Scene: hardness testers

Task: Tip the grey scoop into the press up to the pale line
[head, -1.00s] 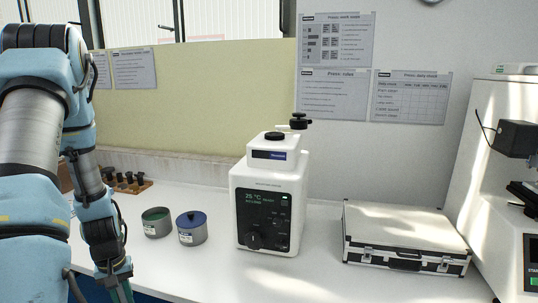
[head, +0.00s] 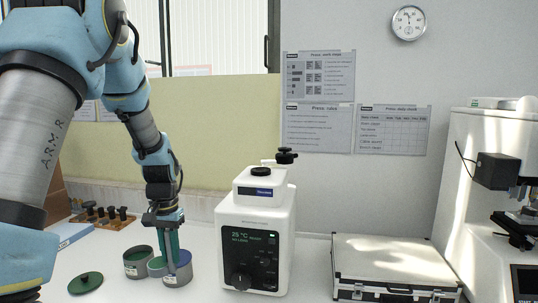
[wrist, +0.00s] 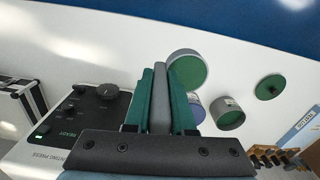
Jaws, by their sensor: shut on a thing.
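My gripper (head: 173,268) points down by the tins, left of the press, its teal fingers shut on the grey handle of the scoop (wrist: 160,92). The scoop's round grey bowl (wrist: 186,70) shows in the wrist view with green material in it, beyond the fingertips. In the head view the bowl (head: 157,267) is partly hidden by the fingers. The white press (head: 228,220) stands to the right, with a dark panel reading 25 °C, a black cap (head: 261,171) and a black-knobbed arm on top. I cannot make out a pale line.
An open tin with green inside (head: 136,267) and a blue-topped tin (head: 181,278) stand beside the gripper. A green lid (head: 86,283) lies at front left. A rack of black-knobbed pieces (head: 104,224) is behind. A silver case (head: 390,260) and another machine (head: 462,180) are at right.

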